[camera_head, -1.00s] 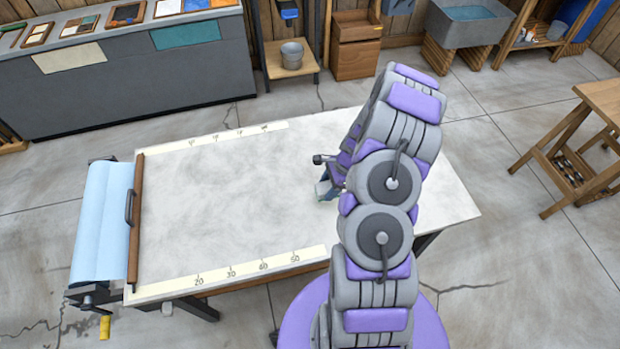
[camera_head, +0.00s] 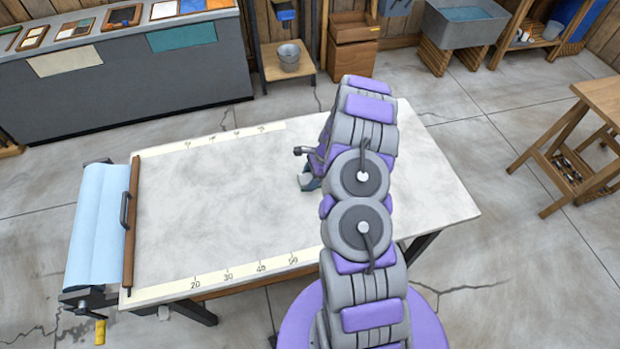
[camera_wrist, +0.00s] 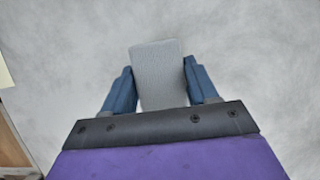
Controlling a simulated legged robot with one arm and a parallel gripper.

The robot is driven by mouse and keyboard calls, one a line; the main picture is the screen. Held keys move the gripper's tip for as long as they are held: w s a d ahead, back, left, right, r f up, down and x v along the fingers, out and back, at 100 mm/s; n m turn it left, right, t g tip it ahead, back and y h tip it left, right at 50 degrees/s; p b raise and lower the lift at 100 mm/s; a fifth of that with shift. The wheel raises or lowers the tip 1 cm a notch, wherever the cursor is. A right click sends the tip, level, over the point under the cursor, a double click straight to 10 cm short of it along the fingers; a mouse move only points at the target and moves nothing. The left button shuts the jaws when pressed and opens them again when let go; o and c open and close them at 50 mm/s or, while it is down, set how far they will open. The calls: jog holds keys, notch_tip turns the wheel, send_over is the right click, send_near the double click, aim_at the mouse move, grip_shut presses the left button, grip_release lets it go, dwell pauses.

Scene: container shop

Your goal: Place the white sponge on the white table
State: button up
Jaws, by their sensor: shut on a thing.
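The white sponge (camera_wrist: 160,72) shows in the wrist view as a pale grey-white block between the two blue fingers of my gripper (camera_wrist: 161,84). The fingers are shut on its sides. In the head view my gripper (camera_head: 308,182) is over the middle of the white table (camera_head: 200,220), and my arm hides much of it; the sponge cannot be made out clearly there. The tabletop fills most of the wrist view behind the sponge. I cannot tell whether the sponge touches the table.
A light blue roll (camera_head: 97,225) and a wooden bar (camera_head: 131,225) are at the table's left end. Measuring strips run along the front and back edges. The tabletop left of my gripper is clear. A wooden stand (camera_head: 585,130) is at the right.

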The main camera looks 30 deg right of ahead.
jog(key=o, duration=0.9)
jog(key=shift+o, duration=0.2)
jog(key=p+v, duration=0.2)
jog(key=v, duration=1)
jog(key=s+a+r+n+g, duration=0.1)
jog(key=s+a+r+n, duration=0.4)
jog(key=a+r, duration=0.5)
jog(key=s+a+r+n+g, duration=0.1)
jog(key=s+a+r+n, duration=0.4)
jog(key=a+r, duration=0.45)
jog(key=s+a+r+n+h, duration=0.1)
jog(key=s+r+n, duration=0.1)
jog(key=s, duration=0.6)
jog(key=s+a+r+n+h, duration=0.2)
jog(key=s+n, duration=0.3)
jog(key=s, duration=0.3)
jog(key=s+a+r+n+g+h, duration=0.1)
jog(key=s+r+n, duration=0.3)
jog(key=s, duration=0.4)
jog(key=shift+a+r, duration=0.25)
jog(key=shift+a, duration=0.15)
